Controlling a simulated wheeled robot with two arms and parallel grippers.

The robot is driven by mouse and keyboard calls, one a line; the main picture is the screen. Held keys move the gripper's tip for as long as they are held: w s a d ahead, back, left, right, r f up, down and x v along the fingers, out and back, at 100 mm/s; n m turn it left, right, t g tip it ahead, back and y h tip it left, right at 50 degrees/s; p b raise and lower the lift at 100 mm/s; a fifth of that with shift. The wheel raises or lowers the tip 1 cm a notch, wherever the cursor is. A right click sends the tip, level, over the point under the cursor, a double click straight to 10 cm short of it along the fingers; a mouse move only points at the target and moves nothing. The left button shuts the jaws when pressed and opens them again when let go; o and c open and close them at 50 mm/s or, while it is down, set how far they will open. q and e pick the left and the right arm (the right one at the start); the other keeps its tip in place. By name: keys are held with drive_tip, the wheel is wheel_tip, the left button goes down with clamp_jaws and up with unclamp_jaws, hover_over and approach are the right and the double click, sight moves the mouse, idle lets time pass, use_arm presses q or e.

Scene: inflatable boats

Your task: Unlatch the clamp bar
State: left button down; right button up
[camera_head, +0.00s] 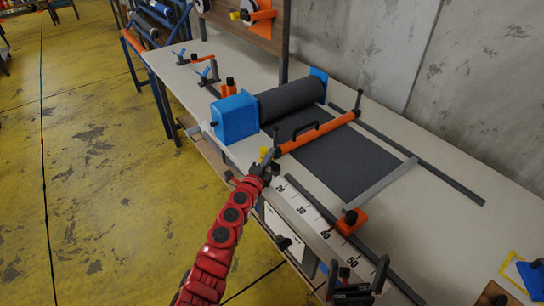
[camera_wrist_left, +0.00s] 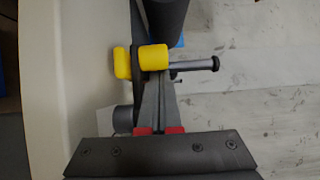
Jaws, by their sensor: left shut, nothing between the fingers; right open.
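The orange clamp bar (camera_head: 325,128) lies across the dark sheet (camera_head: 345,165), with a black handle on top. A yellow knob (camera_head: 263,153) is at its near left end. In the left wrist view, the yellow knob (camera_wrist_left: 153,57) has a grey rod with a black end beside it. My left gripper (camera_head: 268,160) is shut and empty, its tips (camera_wrist_left: 160,82) right at the knob; I cannot tell whether they touch. My right gripper (camera_head: 355,272) is open and empty at the lower right, over the table's near edge.
A dark roll (camera_head: 292,98) sits between blue end blocks (camera_head: 235,115) behind the bar. A ruler strip (camera_head: 318,222) runs along the near edge, with an orange block (camera_head: 352,221) beside it. Blue-handled clamps (camera_head: 206,75) stand at the far left. The right part of the table is mostly clear.

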use_arm(q)
drive_tip(key=shift+r+y, duration=0.1)
drive_tip(key=shift+y, duration=0.2)
drive_tip(key=shift+s+a+n+t+y+p, duration=0.15)
drive_tip(key=shift+n+t+y+p, duration=0.45)
drive_tip(key=shift+n+y, duration=0.5)
